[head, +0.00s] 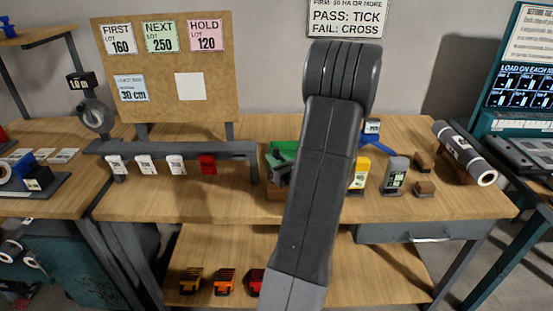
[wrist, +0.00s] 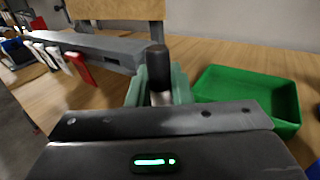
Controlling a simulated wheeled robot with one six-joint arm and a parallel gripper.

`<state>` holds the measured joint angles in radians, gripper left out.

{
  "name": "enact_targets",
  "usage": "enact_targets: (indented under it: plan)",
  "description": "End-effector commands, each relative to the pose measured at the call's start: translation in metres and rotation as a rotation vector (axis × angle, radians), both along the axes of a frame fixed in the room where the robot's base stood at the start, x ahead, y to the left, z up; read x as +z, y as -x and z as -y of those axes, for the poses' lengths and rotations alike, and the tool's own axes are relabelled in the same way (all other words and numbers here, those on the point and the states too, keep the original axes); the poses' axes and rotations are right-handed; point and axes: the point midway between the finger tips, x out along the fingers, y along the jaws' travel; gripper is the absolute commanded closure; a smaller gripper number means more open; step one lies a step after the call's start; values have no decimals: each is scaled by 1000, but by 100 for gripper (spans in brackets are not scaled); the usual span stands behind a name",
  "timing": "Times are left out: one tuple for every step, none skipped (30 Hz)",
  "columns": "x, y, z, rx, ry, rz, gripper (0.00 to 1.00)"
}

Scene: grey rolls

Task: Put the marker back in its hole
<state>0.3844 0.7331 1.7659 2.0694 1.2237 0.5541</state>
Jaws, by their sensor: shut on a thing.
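The marker (wrist: 157,66) stands upright between my fingers in the wrist view, with a dark upper part and a paler grey part below. My gripper (wrist: 159,90) is shut on it with its two pale green fingers. The marker's lower end is hidden behind the gripper body. In the head view my arm hides the gripper and the marker. I cannot make out the marker's hole in either view. A grey rail (wrist: 95,42) with white tags and a red one lies left of the gripper; it also shows in the head view (head: 205,149).
A green tray (wrist: 262,90) lies close to the right of the gripper. Behind stands a pinboard (head: 215,90) with lot cards. Right of my arm are a yellow item (head: 360,173), a grey labelled item (head: 395,176), small brown blocks and a dark roll (head: 463,152).

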Motion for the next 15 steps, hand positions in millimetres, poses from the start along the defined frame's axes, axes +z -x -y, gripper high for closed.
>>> enact_targets:
  plan:
    - [-3,0,0,0,0,0,100]
    - [-3,0,0,0,0,0,100]
    - [-4,0,0,0,0,0,100]
    - [-5,0,0,0,0,0,100]
    - [-6,0,0,0,0,0,100]
    - [-7,0,0,0,0,0,100]
    - [-8,0,0,0,0,0,100]
    - [-8,0,0,0,0,0,100]
    - [-9,0,0,0,0,0,100]
    - [-10,0,0,0,0,0,100]
    - [-11,0,0,0,0,0,100]
    - [-12,0,0,0,0,0,100]
    - [-13,0,0,0,0,0,100]
    - [-13,0,0,0,0,0,100]
    - [-14,0,0,0,0,0,100]
